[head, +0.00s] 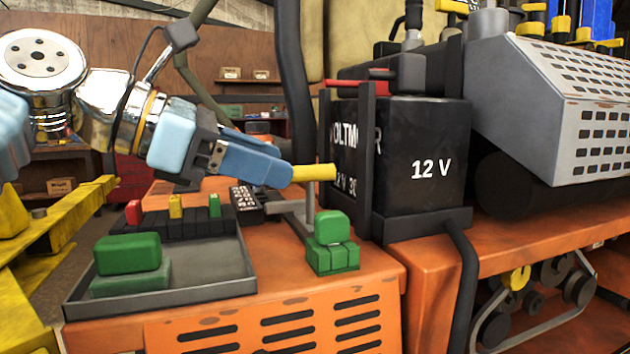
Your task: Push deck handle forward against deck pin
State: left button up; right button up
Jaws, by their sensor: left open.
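A yellow cylindrical grip (314,173), apparently the deck handle, lies level at the front of the battery stand. A grey bar (309,202) shows below it and runs down towards the orange body. My left gripper (284,174) comes in from the left, with its blue fingers pointing right and slightly down. I cannot make out the deck pin. My right gripper is not in view.
A black 12 V battery (425,150) stands right of the grip, with a dark upright post (367,165) before it. A green block (333,255) sits on the orange body (290,290). A grey tray (215,280) and a slotted panel with small coloured levers (175,207) lie left.

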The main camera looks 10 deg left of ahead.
aim_at(305, 175)
pick_arm(q)
jog(key=x, duration=0.7)
jog(key=shift+d+f, duration=0.1)
jog(key=shift+d, duration=0.1)
grip_shut()
